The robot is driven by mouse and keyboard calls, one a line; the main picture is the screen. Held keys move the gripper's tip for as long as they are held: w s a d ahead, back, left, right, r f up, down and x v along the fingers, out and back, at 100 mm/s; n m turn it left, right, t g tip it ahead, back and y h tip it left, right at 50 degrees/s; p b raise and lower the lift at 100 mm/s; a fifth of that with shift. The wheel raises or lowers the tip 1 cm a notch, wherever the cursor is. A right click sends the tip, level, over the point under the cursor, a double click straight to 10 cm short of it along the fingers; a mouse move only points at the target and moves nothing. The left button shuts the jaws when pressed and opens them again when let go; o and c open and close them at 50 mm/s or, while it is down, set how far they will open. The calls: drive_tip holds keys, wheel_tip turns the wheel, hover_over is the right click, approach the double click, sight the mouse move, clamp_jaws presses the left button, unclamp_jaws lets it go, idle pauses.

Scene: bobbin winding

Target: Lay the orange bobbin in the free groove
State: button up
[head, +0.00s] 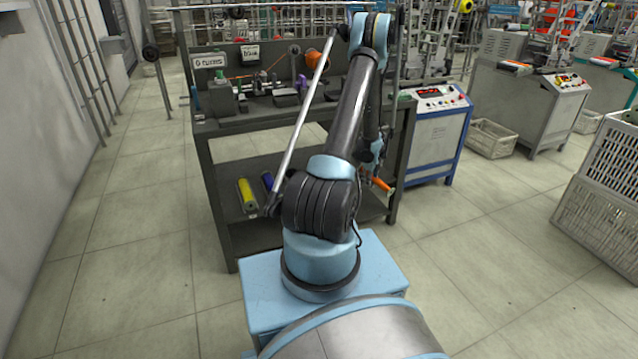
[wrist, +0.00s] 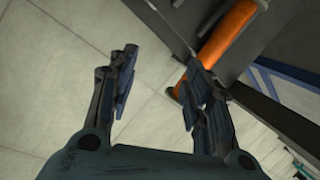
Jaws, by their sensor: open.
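The orange bobbin (head: 381,184) shows in the head view at the right end of the workbench's lower shelf (head: 262,236), partly behind my arm. In the wrist view the orange bobbin (wrist: 228,37) lies slanted at the upper right, and its lower end passes behind my right finger. My gripper (wrist: 158,66) is open, with only floor visible between most of its fingers. I cannot tell whether a finger touches the bobbin. A yellow bobbin (head: 247,194) and a blue bobbin (head: 267,181) lie at the shelf's left. The free groove cannot be made out; my arm hides the shelf's middle.
The dark workbench (head: 205,150) carries tools and small fixtures on top. A blue-framed control cabinet (head: 438,135) stands close to its right. Pale crates (head: 492,138) stand farther right. The tiled floor (head: 130,230) is clear at the left and front right.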

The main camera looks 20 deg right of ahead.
drive_tip(key=s+a+r+n, duration=0.3)
drive_tip(key=a+r+n, duration=0.2)
drive_tip(key=a+r, duration=0.45)
drive_tip(key=s+a+r+n+y, duration=0.1)
drive_tip(key=s+a+r+n, duration=0.25)
drive_tip(key=a+r, duration=0.65)
drive_tip(key=s+a+r+n, duration=0.3)
drive_tip(key=a+r+n, duration=0.4)
drive_tip(key=r, duration=0.4)
drive_tip(key=s+a+r+n, duration=0.4)
drive_tip(key=s+a+n, duration=0.1)
drive_tip(key=s+a, duration=0.65)
drive_tip(key=s+a+f+n, duration=0.1)
drive_tip(key=s+a+n, duration=0.1)
drive_tip(key=s, duration=0.3)
drive_tip(key=s+a+f+n+g, duration=0.1)
drive_tip(key=s+a+n, duration=0.1)
drive_tip(key=s, duration=0.4)
drive_tip(key=s+a+f+n, duration=0.2)
drive_tip(key=s+n, duration=0.2)
drive_tip(key=s, duration=0.2)
drive_tip(key=shift+s+n+y, duration=0.15)
drive_tip(key=shift+n+y, duration=0.2)
drive_tip(key=shift+y, duration=0.05)
